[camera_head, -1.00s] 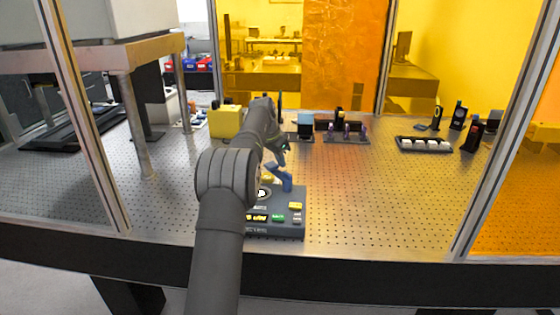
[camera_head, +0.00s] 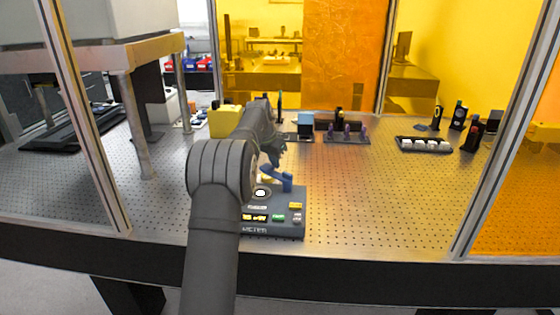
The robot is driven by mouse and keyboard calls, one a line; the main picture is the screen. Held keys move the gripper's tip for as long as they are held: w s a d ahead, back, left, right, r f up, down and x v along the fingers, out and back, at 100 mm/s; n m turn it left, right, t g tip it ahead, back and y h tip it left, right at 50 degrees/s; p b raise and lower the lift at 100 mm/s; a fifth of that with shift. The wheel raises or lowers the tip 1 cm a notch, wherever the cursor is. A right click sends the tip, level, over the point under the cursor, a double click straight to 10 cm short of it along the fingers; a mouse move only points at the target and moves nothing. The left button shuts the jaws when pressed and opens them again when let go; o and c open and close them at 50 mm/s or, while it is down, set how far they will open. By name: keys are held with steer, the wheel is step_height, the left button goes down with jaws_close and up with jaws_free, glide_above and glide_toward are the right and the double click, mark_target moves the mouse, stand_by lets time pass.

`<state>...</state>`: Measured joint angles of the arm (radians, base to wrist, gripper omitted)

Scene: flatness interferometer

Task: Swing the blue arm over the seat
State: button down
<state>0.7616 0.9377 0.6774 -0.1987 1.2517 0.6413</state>
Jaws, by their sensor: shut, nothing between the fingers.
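The interferometer (camera_head: 272,229) is a dark grey box with coloured labels and buttons on its sloping front. Its round seat (camera_head: 261,193) shows as a bright white disc on top, partly beside my arm. The blue arm (camera_head: 277,178) stands on a blue post at the right of the seat and points left and back, its free end near the far side of the seat. It does not look fully over the white disc. My gripper (camera_head: 275,158) is shut and empty, just behind and above the blue arm's free end. Whether they touch cannot be told.
A yellow box (camera_head: 224,121) and a small blue-topped block (camera_head: 305,124) stand behind. A dark rack (camera_head: 347,136) with purple-tipped items and a tray (camera_head: 424,146) with white pieces lie to the right. The perforated table is clear at front right.

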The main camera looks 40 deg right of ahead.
mark_target(260, 168)
steer(key=a+n, duration=0.2)
steer(key=shift+a+n+t, duration=0.1)
steer(key=shift+n+t, duration=0.3)
steer(key=a+n, duration=0.1)
steer(key=n, duration=0.1)
steer(key=shift+s+a+n+t+y, duration=0.25)
steer(key=shift+a+n+t+y, duration=0.15)
steer(key=a+n, duration=0.1)
steer(key=s+a+n+y, duration=0.1)
steer(key=n, duration=0.1)
steer(key=shift+s+a+n+t, duration=0.1)
steer(key=shift+n+t, duration=0.2)
steer(key=shift+t, duration=0.1)
steer(key=shift+s+a, duration=0.35)
steer(key=shift+a, duration=0.05)
steer(key=w, duration=0.1)
steer(key=w+d, duration=0.1)
steer(key=w, duration=0.2)
steer(key=shift+d+f, duration=0.1)
steer(key=shift+d, duration=0.25)
steer(key=v, duration=1)
steer(key=shift+s+d, duration=0.15)
steer(key=shift+s, duration=0.2)
